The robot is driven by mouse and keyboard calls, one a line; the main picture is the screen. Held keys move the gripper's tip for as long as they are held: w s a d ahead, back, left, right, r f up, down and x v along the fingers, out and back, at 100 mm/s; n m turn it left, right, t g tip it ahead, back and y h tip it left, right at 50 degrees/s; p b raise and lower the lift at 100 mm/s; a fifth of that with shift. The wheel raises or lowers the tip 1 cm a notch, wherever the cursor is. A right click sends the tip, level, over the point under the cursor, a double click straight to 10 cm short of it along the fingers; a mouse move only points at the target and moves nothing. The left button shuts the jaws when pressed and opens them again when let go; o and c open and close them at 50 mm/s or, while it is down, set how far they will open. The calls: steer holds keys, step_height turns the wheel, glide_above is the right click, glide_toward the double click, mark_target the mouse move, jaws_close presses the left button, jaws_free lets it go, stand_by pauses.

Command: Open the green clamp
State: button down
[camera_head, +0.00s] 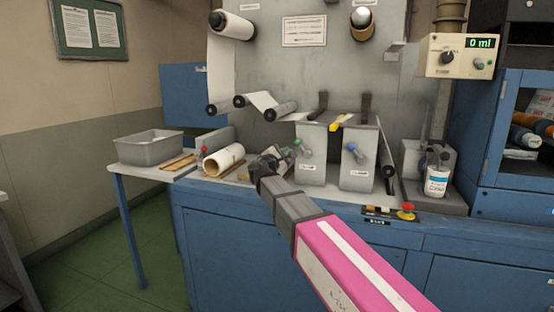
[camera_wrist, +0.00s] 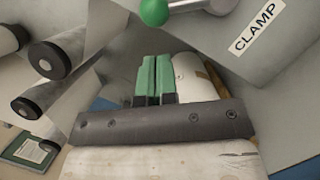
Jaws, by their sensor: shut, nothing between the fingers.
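The green clamp's lever has a round green knob (camera_head: 298,143) on the front of the left grey box (camera_head: 313,165). The knob also shows at the top edge of the wrist view (camera_wrist: 154,12), with its metal rod running right toward a plate labelled CLAMP (camera_wrist: 255,28). My gripper (camera_head: 284,154) is just left of and slightly below the lever in the head view. In the wrist view its green-padded fingers (camera_wrist: 153,62) are together and empty, below the knob with a visible gap in the picture. The exact depth between them cannot be told.
A white roll (camera_head: 223,160) lies on the bench at left, beside a grey tray (camera_head: 148,144). Rollers (camera_head: 281,111) jut out above. A red button (camera_head: 408,207) sits on the front edge.

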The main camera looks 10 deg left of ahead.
steer(key=shift+w+d+r, duration=0.25)
steer(key=shift+d+r, duration=0.15)
steer(key=shift+d, duration=0.1)
steer(key=shift+w+d+r, duration=0.2)
steer(key=shift+d+r, duration=0.15)
steer(key=shift+d, duration=0.15)
